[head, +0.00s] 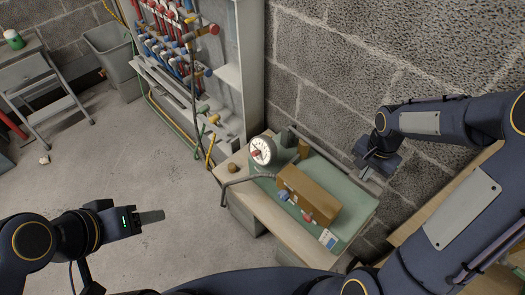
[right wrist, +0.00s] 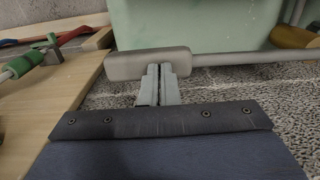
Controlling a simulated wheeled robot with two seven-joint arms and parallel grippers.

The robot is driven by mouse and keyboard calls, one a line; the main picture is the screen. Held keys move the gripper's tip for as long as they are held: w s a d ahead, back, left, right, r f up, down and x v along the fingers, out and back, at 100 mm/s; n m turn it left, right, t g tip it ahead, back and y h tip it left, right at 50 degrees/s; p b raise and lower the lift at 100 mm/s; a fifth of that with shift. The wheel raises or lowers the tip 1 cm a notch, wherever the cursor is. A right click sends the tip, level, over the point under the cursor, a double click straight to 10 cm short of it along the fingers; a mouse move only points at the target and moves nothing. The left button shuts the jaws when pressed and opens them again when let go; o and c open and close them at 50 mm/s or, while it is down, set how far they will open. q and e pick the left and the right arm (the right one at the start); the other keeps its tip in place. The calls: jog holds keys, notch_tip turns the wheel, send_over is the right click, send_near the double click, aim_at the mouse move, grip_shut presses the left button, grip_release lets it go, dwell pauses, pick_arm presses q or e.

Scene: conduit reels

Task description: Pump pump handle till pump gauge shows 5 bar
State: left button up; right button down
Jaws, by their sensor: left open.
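The pump gauge (head: 262,150), a round white dial, stands on the bench at the back left of the green pump tank (head: 345,195). Its reading is too small to tell. The pump handle shows in the right wrist view as a grey grip (right wrist: 125,64) on a rod running right. My right gripper (head: 372,163) is at the tank's wall side. In the right wrist view its fingers (right wrist: 157,72) are together, their tips at the grip; whether they touch it is unclear. My left gripper (head: 152,216) is open and empty over the floor, left of the bench.
A grey hose (head: 245,180) curves off the bench's left side. A manifold cabinet (head: 245,75) stands behind, and a block wall (head: 430,50) is close on the right.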

notch_tip(320, 180, up, 10)
jog(key=p, duration=0.8)
jog(key=shift+r, duration=0.25)
jog(key=shift+f, duration=0.2)
jog(key=shift+f+b, duration=3)
jog(key=shift+f, duration=0.7)
jog(key=shift+f+b, duration=1.25)
jog(key=shift+f, duration=0.2)
notch_tip(320, 180, up, 11)
jog(key=p, duration=0.8)
jog(key=shift+f+p, duration=0.15)
jog(key=shift+p, duration=0.25)
jog(key=shift+f, duration=0.15)
